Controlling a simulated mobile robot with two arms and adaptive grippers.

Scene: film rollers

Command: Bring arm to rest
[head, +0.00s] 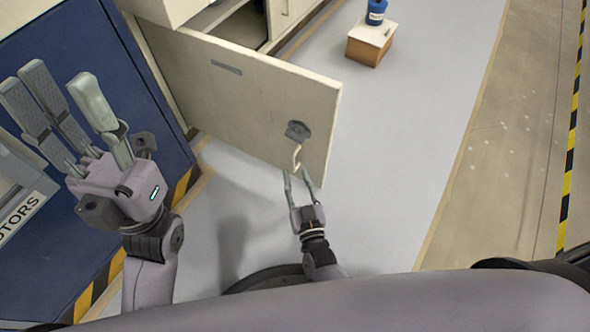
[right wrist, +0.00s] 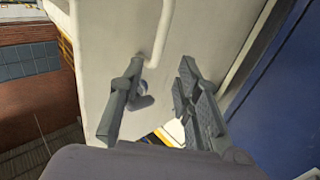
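My left gripper (head: 66,84) is raised at the left of the head view, in front of the blue cabinet. Its fingers are apart and hold nothing. My right gripper (head: 298,176) is low in the middle of the head view, close to the open cabinet door (head: 225,90). Its fingers are apart, just below the door's pale handle (head: 297,155). In the right wrist view my right gripper (right wrist: 160,72) has a clear gap between its fingers. The handle (right wrist: 164,28) runs near that gap; I cannot tell whether it touches a finger.
The blue cabinet (head: 110,45) stands close at left. A small box-like stand (head: 372,43) carrying a blue container (head: 377,12) is at the back. The grey floor (head: 400,160) right of the door is clear. A yellow-black stripe (head: 572,130) marks the far right.

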